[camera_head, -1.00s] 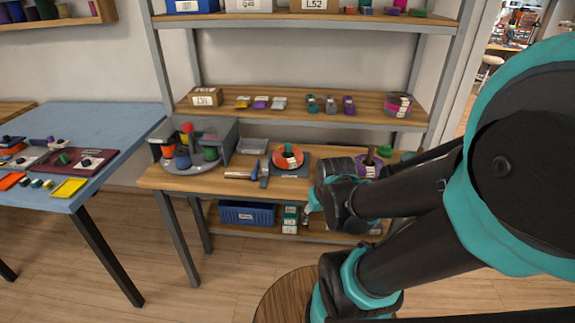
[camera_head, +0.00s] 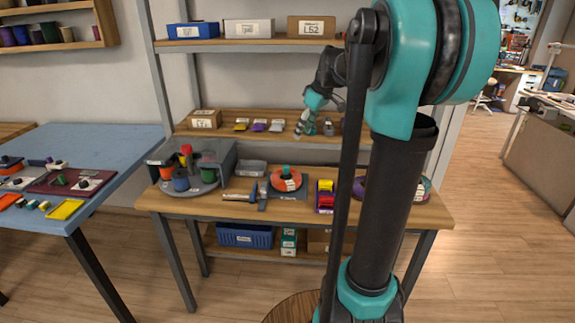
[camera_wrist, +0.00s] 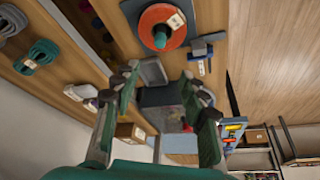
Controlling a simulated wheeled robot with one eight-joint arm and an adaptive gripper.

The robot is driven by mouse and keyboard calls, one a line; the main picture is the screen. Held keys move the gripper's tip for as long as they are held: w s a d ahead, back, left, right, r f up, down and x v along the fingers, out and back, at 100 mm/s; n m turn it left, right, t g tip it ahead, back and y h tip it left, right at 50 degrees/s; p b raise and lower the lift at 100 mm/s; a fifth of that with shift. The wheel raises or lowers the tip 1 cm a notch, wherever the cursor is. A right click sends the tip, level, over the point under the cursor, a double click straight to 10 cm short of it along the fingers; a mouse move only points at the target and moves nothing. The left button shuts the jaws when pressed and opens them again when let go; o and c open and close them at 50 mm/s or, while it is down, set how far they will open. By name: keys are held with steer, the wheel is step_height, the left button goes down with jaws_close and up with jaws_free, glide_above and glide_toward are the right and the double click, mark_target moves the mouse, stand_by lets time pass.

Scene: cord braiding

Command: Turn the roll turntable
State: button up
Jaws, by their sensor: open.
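The roll turntable (camera_head: 190,190) is a round grey disc on the left of the wooden bench. It carries red, blue and green rolls and sits partly inside a grey housing (camera_head: 227,160). In the wrist view the housing (camera_wrist: 160,97) shows between and beyond my fingers, with a bit of red near it; the disc is mostly hidden there. My gripper (camera_head: 304,128) is raised at the height of the middle shelf, right of the turntable and apart from it. In the wrist view its two fingers (camera_wrist: 160,75) are spread and empty.
An orange roll (camera_head: 286,179) lies on a dark plate beside tools (camera_head: 258,193) and a small grey tray (camera_head: 251,168). Small coils (camera_head: 258,126) line the middle shelf (camera_head: 225,137) close to my gripper. A blue table (camera_head: 95,150) stands left. My arm hides part of the bench's right side.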

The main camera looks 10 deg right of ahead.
mark_target(286, 166)
steer(key=x, duration=1.7)
steer(key=shift+w+f, duration=0.1)
steer(key=shift+f, duration=0.05)
steer(key=shift+c, duration=0.6)
jaws_close()
